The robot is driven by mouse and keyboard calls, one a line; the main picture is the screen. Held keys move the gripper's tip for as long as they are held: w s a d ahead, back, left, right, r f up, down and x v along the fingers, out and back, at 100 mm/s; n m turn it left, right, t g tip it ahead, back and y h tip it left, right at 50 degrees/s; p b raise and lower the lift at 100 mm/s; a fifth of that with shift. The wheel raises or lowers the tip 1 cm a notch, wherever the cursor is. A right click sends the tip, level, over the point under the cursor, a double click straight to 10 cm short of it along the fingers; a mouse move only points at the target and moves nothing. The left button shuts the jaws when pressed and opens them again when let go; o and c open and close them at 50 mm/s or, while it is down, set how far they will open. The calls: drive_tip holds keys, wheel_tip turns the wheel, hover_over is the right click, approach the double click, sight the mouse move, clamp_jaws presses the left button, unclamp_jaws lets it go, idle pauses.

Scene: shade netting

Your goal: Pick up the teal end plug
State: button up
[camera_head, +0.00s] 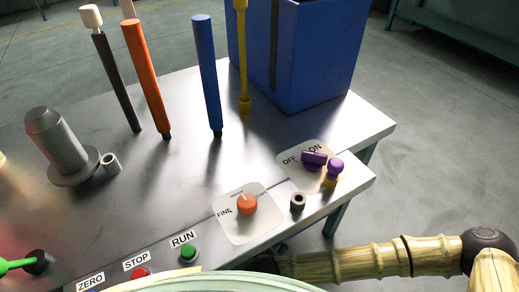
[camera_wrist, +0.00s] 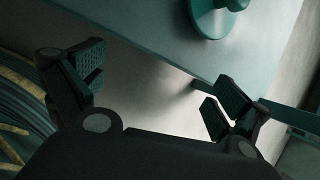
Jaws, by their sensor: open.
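My gripper (camera_wrist: 153,92) is open and empty in the wrist view, its two dark padded fingers spread apart over bare floor and the table's edge. A round teal piece (camera_wrist: 210,22) with a wide flange lies at the top of the wrist view, beyond the fingertips and partly cut off by the frame. I cannot tell whether it is the end plug. No clearly teal plug shows in the head view. My gripper is not seen in the head view.
The table (camera_head: 185,185) carries a grey cone on a flange (camera_head: 58,145), upright black, orange (camera_head: 145,65) and blue (camera_head: 206,75) rods, a yellow rod (camera_head: 242,60) and a blue bin (camera_head: 310,50). Knobs, buttons and small grey rings stand near the front edge.

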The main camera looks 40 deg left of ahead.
drive_tip(key=a+r+m, duration=0.1)
drive_tip(key=a, duration=0.1)
drive_tip(key=w+a+r+m, duration=0.1)
drive_tip(key=a+m, duration=0.1)
drive_tip(key=w+a+r+m, duration=0.1)
drive_tip(key=a+r+m, duration=0.1)
drive_tip(key=shift+h, duration=0.4)
drive_tip(key=w+a+r+m+g+h, duration=0.1)
drive_tip(key=w+a+r+m, duration=0.25)
drive_tip(key=m, duration=0.25)
drive_tip(key=shift+b+x, duration=2.05)
drive_tip(key=shift+x, duration=2.8)
drive_tip(key=shift+d, duration=0.2)
drive_tip(key=c, duration=0.7)
